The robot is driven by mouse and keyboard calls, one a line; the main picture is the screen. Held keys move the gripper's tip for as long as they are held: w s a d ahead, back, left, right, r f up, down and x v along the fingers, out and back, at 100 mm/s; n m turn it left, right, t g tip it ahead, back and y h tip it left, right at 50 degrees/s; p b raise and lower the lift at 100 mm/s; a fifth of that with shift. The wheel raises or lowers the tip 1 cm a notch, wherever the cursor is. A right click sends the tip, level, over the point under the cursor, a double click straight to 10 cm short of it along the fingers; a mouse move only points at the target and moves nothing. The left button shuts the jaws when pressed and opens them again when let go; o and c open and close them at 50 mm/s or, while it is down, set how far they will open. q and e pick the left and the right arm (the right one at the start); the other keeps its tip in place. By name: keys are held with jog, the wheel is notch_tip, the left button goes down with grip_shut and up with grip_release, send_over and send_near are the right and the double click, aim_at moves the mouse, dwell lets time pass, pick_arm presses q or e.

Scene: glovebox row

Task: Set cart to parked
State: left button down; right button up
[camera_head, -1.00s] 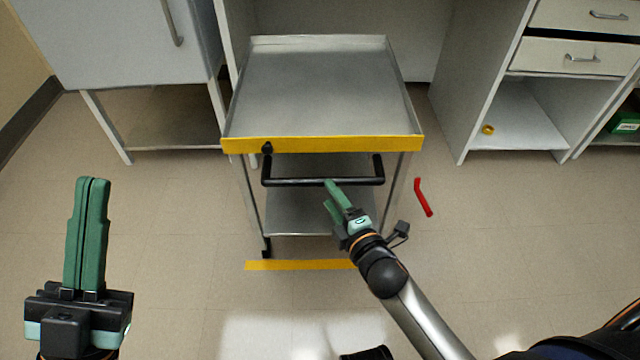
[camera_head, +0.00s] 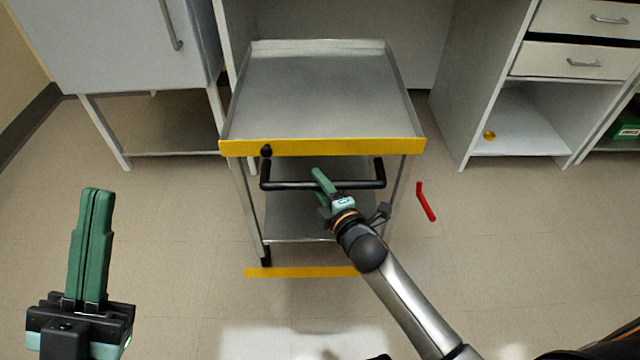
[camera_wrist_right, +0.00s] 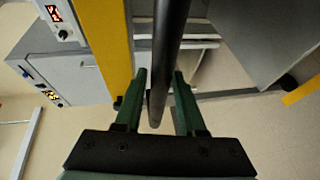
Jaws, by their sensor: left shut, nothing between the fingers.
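The silver cart (camera_head: 320,90) stands upright in the middle of the head view, with a yellow front edge (camera_head: 330,148) and a black handle bar (camera_head: 355,184) below it. My right gripper (camera_head: 318,182) is at the handle bar. In the right wrist view my right gripper (camera_wrist_right: 159,92) is open, its green fingers on either side of the handle bar (camera_wrist_right: 166,60), with gaps visible. My left gripper (camera_head: 97,195) is shut and empty, well left of the cart. A yellow floor strip (camera_head: 300,272) lies just in front of the cart, partly hidden by my right arm.
A red bent piece (camera_head: 426,202) lies on the floor right of the cart. A cabinet on legs (camera_head: 110,60) stands left, and a drawer unit (camera_head: 570,62) right, with a yellow ring (camera_head: 489,135) on its shelf. Behind the cart is a bay between panels. Floor in front is mostly clear.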

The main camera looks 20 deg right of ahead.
grip_shut()
dwell(1.1)
